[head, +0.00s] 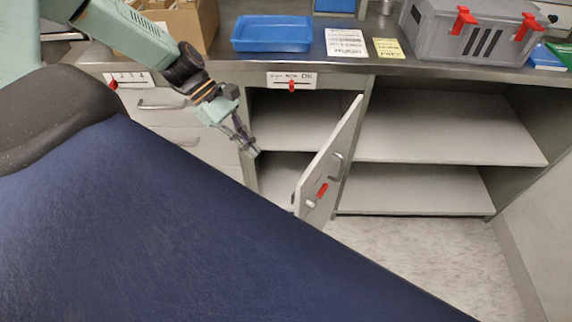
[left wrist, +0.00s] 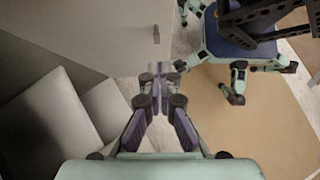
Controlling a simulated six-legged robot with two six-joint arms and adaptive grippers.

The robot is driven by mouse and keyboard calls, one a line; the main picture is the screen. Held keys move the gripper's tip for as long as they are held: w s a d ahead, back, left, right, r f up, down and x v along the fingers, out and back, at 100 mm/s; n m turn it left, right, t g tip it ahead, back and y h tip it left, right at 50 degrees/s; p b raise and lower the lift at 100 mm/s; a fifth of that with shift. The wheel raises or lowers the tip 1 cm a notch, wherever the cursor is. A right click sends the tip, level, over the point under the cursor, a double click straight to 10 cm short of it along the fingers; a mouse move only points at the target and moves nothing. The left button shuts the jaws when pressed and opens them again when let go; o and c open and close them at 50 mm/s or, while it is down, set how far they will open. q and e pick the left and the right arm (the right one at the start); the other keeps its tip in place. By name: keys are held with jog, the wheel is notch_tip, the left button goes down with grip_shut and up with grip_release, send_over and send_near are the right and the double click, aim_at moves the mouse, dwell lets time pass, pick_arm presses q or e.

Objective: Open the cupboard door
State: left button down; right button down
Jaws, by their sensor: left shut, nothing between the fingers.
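The cupboard door (head: 325,168) stands ajar in the head view, swung out from its hinge side on the right. My left gripper (head: 253,150) is shut and empty at the left edge of the opening, apart from the door's free edge. Its closed fingers also show in the left wrist view (left wrist: 160,72). My right gripper is not in view.
Drawers (head: 170,115) stand left of the opening, and open shelves (head: 440,130) lie to its right. The counter above holds a blue tray (head: 272,34) and a grey case (head: 470,30). The floor (head: 425,255) is clear at the lower right.

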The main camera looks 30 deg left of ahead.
pick_arm(q)
jog(key=d+f+b, duration=0.6)
jog(key=d+b, duration=0.3)
jog(key=d, duration=0.1)
jog(key=shift+w+d+f+b, duration=0.2)
jog(key=shift+d+f+b, duration=0.05)
jog(key=shift+d+b, duration=0.05)
jog(key=shift+n, duration=0.3)
dwell(0.3)
